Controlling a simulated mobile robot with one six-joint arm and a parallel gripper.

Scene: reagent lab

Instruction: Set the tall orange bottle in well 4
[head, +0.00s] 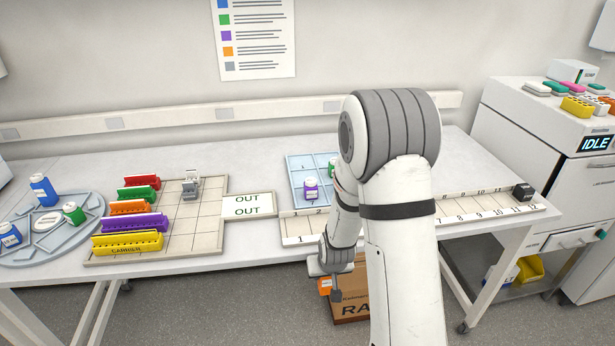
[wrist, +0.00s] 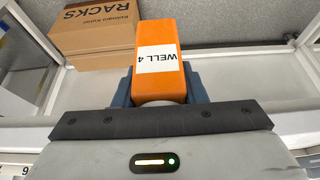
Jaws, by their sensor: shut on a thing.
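The orange bottle (wrist: 160,60) is held by my gripper (wrist: 160,92). Its white label reads WELL 4, upside down in the wrist view. In the head view the orange bottle (head: 325,286) shows at my gripper (head: 334,290), in front of the table's front edge. My gripper is shut on the bottle. A light blue tray with square wells (head: 298,165) stands on the table, with a purple bottle (head: 311,188) in one well. My arm hides the tray's right part, and I cannot make out well 4.
A numbered strip (head: 300,238) runs along the table's front, with a black block (head: 522,191) at its right end. Left are an OUT plate (head: 248,206), coloured racks (head: 130,222) and a round tray (head: 85,242) with bottles. A cardboard RACKS box (head: 350,312) is below the table.

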